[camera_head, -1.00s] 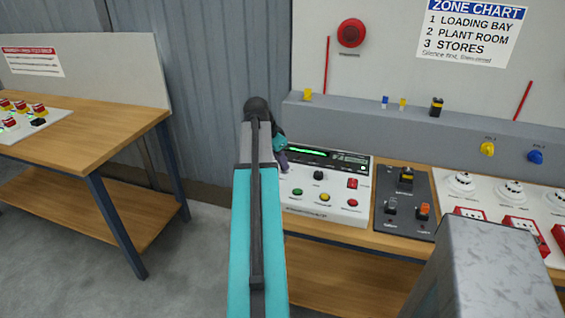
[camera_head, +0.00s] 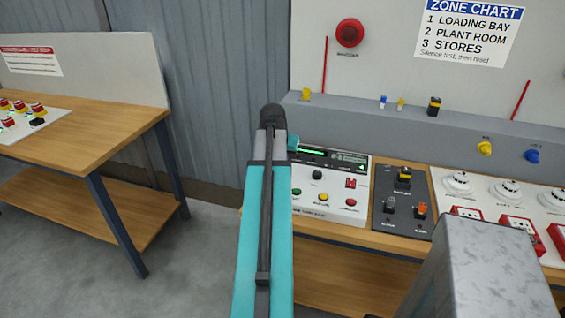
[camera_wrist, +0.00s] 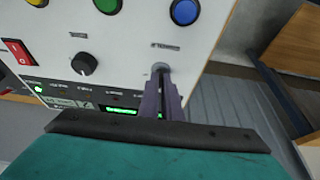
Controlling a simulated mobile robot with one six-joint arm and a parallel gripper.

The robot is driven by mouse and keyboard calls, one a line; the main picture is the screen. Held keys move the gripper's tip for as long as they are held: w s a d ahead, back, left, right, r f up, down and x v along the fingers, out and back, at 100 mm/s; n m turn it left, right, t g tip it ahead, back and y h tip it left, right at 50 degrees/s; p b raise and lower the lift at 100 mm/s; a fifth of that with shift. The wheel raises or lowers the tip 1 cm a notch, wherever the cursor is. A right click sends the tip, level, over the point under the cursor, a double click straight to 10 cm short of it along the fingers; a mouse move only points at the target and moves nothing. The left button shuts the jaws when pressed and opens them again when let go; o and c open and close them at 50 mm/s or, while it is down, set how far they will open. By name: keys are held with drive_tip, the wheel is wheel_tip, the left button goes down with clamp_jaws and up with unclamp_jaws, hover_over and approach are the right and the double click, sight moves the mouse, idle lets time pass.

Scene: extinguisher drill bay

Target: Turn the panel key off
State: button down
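The white control panel (camera_head: 330,210) stands on the bench right of my arm in the head view. In the wrist view it shows upside down. The panel key (camera_wrist: 161,68) sits at a round metal lock on the panel face. My gripper (camera_wrist: 163,80) has its two narrow fingers close together at the lock, seemingly closed around the key. The fingers cover most of the key, so its angle cannot be read. In the head view my arm hides the gripper and the key.
A black knob (camera_wrist: 83,66) and a red rocker switch (camera_wrist: 17,50) lie beside the key. A blue button (camera_wrist: 185,11) and a green button (camera_wrist: 108,5) are close by. A dark switch plate (camera_head: 402,210) stands right of the panel. Another bench (camera_head: 95,135) is at left.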

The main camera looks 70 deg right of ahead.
idle(0.4)
drive_tip(key=c, duration=2)
unclamp_jaws()
drive_tip(key=shift+a+r, duration=0.1)
drive_tip(key=shift+r, duration=0.05)
drive_tip(key=shift+b+v, duration=1.05)
drive_tip(key=shift+v, duration=5.65)
drive_tip(key=shift+s, duration=0.1)
